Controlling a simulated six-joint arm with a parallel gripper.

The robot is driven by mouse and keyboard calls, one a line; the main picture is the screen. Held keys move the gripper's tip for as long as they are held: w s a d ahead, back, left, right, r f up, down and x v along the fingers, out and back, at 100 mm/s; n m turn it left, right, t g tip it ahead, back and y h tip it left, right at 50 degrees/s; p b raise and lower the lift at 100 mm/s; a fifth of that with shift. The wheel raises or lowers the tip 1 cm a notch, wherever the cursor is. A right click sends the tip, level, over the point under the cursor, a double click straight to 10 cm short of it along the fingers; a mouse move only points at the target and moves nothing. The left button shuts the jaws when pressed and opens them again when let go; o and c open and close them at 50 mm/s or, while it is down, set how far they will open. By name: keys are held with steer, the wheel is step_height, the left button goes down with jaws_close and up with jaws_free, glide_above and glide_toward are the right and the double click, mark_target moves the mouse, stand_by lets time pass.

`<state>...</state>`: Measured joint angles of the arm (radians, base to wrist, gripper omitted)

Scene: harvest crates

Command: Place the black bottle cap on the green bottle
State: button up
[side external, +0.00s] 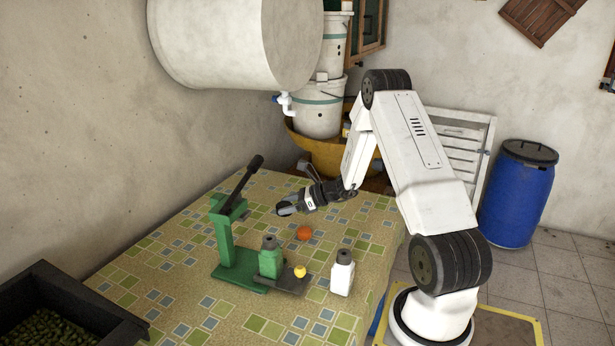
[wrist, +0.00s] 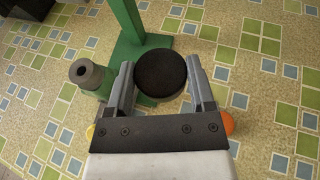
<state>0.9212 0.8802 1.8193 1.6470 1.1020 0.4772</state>
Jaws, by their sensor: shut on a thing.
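The black bottle cap (wrist: 160,76) is a round dark disc held between the two fingers of my gripper (wrist: 160,66) in the wrist view. In the side view my gripper (side external: 287,208) is in the air above the table; the cap is hard to make out there.
The green press (side external: 226,245) has a raised black lever. A white bottle (side external: 343,273), an orange ball (side external: 304,233) and a small yellow ball (side external: 300,271) are near the green bottle. A black crate (side external: 120,312) is at lower left. The table's far part is clear.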

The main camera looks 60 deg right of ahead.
steer(key=a+r, duration=0.2)
steer(key=a, duration=0.1)
steer(key=a+r, duration=0.2)
steer(key=a, duration=0.1)
steer(key=s+a+r, duration=0.1)
steer(key=a+r, duration=0.1)
steer(key=a, duration=0.2)
steer(key=shift+s+a+r, duration=0.2)
steer(key=shift+a+r, duration=0.05)
steer(key=shift+a, duration=0.2)
steer(key=shift+f, duration=0.1)
glide_above(273, 239)
steer(key=shift+w+d+f, duration=0.1)
steer(key=shift+f, duration=2.05)
steer(key=shift+f, duration=0.15)
steer(key=shift+f, duration=1.65)
steer(key=shift+f, duration=0.5)
